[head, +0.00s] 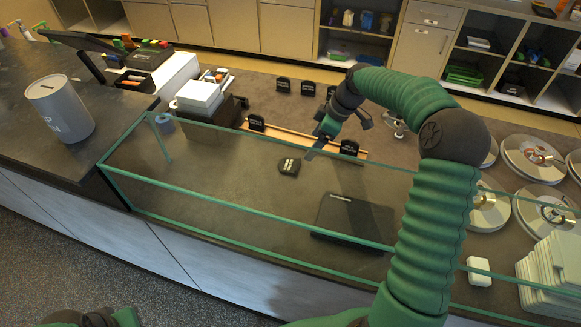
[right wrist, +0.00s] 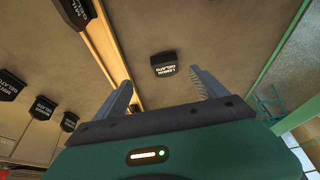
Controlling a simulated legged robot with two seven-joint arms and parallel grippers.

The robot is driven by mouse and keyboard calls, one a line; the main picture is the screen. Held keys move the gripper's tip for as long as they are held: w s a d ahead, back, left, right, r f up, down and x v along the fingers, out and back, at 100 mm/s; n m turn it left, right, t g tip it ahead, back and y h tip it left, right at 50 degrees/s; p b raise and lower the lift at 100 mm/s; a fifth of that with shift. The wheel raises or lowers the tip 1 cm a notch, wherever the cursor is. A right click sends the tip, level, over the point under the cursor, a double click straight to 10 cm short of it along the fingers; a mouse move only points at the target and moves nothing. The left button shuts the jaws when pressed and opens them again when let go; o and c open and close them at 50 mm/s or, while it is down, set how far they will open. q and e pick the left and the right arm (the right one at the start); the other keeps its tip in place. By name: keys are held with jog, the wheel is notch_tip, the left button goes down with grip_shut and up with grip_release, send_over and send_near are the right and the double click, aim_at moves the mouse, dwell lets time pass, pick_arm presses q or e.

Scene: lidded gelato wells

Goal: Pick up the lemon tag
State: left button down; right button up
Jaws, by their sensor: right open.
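The lemon tag (head: 289,166) is a small black plate with white lettering. It lies on the brown counter behind the glass, apart from the rail. In the right wrist view the lemon tag (right wrist: 163,64) is ahead, between the lines of the two fingers and a little beyond their tips. My right gripper (head: 312,150) is above the counter, up and to the right of the tag in the head view. In the right wrist view my right gripper (right wrist: 160,82) is open and empty. My left gripper's jaws do not show.
A wooden rail (head: 285,135) holds black tags, and several more stand behind it. A green-edged glass guard (head: 235,208) runs along the front. A black flat box (head: 352,218) lies to the right of the tag. Round lidded wells (head: 533,153) fill the right side.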

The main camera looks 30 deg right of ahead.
jog(key=x, duration=0.5)
jog(key=shift+f, duration=0.2)
jog(key=a+f+p, duration=0.1)
jog(key=f, duration=0.1)
jog(key=w+a+f, duration=0.1)
jog(key=f, duration=0.1)
jog(key=shift+w+a+p, duration=0.15)
jog(key=shift+a+p, duration=0.05)
jog(key=shift+p, duration=0.15)
jog(key=shift+w+a+f, duration=0.1)
jog(key=shift+w+f, duration=0.1)
jog(key=shift+f, duration=0.3)
jog(key=c, duration=1.6)
